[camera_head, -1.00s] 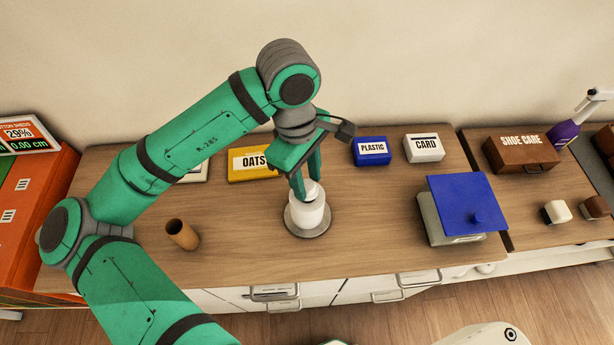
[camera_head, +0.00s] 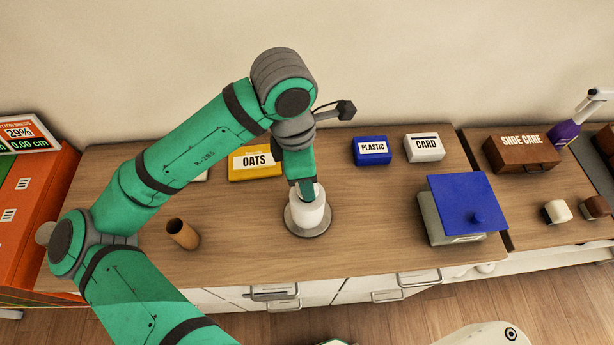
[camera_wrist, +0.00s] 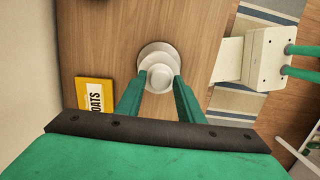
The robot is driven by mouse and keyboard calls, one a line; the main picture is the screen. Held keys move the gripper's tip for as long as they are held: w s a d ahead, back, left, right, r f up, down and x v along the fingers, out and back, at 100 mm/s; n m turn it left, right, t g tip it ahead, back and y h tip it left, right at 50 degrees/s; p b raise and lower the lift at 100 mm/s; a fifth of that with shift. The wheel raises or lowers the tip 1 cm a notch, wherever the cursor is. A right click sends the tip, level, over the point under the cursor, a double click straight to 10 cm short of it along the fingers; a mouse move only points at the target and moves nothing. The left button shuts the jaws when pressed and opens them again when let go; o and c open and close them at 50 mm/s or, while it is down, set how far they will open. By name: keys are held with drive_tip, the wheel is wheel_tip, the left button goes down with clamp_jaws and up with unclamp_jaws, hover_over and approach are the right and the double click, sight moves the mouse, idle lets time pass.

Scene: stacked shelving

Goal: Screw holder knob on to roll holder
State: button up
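The roll holder (camera_head: 322,229) stands upright on the wooden counter, with a round grey base and a white roll (camera_head: 305,213) around its post. In the wrist view, the white holder knob (camera_wrist: 160,77) is at the top centre of the roll; in the head view my fingers mostly cover it. My gripper (camera_head: 307,186) points down over the roll. In the wrist view, its two green fingers (camera_wrist: 161,78) sit at opposite sides of the knob and appear closed against it. Any thread under the knob is hidden.
A yellow OATS box (camera_head: 250,172), blue PLASTIC box (camera_head: 372,151) and white CARD box (camera_head: 424,148) are along the back. A blue-lidded box (camera_head: 465,203) stands at right. The counter around the base is clear.

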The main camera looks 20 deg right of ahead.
drive_tip(key=c, duration=0.8)
drive_tip(key=shift+o, duration=0.2)
drive_tip(key=m, duration=1)
drive_tip(key=shift+d+g+y, duration=0.1)
drive_tip(key=shift+g+y, duration=0.3)
drive_tip(key=shift+m, duration=0.8)
drive_tip(key=m, duration=0.5)
drive_tip(key=shift+y, duration=0.4)
drive_tip(key=m, duration=0.6)
drive_tip(key=shift+y, duration=0.3)
